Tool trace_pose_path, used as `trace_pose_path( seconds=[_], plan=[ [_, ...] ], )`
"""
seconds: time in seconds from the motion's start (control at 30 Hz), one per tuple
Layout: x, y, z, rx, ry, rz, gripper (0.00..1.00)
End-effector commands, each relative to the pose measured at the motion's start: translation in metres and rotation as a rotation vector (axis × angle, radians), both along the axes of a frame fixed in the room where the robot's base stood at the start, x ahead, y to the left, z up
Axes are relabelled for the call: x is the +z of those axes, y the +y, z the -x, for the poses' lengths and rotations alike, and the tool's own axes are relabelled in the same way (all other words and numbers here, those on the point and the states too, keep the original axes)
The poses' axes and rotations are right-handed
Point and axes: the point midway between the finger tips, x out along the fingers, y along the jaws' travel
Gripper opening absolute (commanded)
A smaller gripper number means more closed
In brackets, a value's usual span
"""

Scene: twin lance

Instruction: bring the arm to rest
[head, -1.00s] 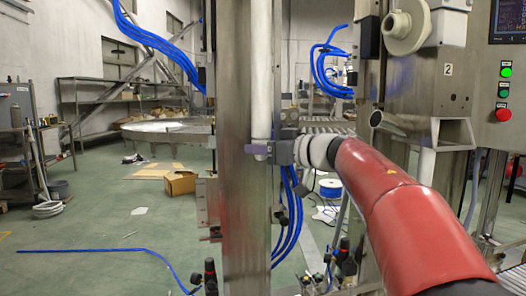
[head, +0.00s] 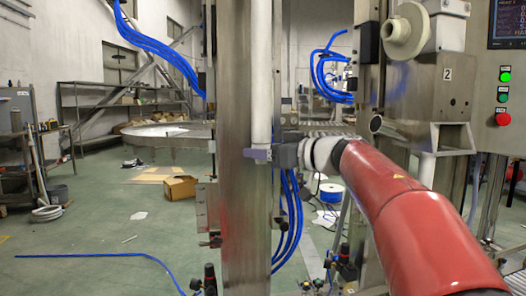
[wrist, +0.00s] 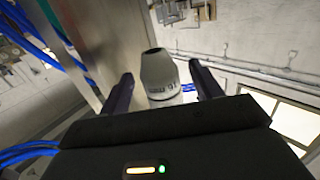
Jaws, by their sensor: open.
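My gripper (head: 258,153) is at the lower end of a white upright tube (head: 261,80), in front of the steel column. Its purple-grey fingers are at the tube's lower end. In the wrist view my gripper (wrist: 160,72) has two dark fingers spread apart. A pale tapered piece (wrist: 160,75) with dark lettering and a dark opening shows between them, with gaps on both sides. My red arm reaches in from the lower right of the head view.
The steel column (head: 246,220) stands right behind the gripper. Blue hoses (head: 291,215) hang below it. A steel housing with a white fitting (head: 404,36) and a control panel (head: 503,150) are at right. A cardboard box (head: 181,187) lies on open floor at left.

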Motion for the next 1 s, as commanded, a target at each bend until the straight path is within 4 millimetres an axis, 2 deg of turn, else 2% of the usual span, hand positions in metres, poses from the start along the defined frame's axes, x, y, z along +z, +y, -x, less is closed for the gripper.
trace_pose_path(
  seconds=[0.3,0.47,0.57,0.67,0.7,0.77,0.87,0.97,1.0],
  plan=[
    [0.004,-0.043,0.032,-0.003,-0.002,-0.001,0.64],
    [0.006,-0.055,0.041,-0.010,-0.009,-0.007,0.64],
    [0.017,-0.067,0.043,-0.073,-0.062,-0.046,0.64],
    [0.034,-0.093,0.047,-0.231,-0.149,-0.118,0.64],
    [0.038,-0.108,0.050,-0.319,-0.179,-0.145,0.64],
    [0.037,-0.135,0.057,-0.469,-0.198,-0.175,0.64],
    [0.013,-0.177,0.076,-0.716,-0.155,-0.174,0.64],
    [-0.036,-0.209,0.106,-0.921,-0.022,-0.111,0.64],
    [-0.062,-0.217,0.121,-0.983,0.053,-0.068,0.64]
  ],
)
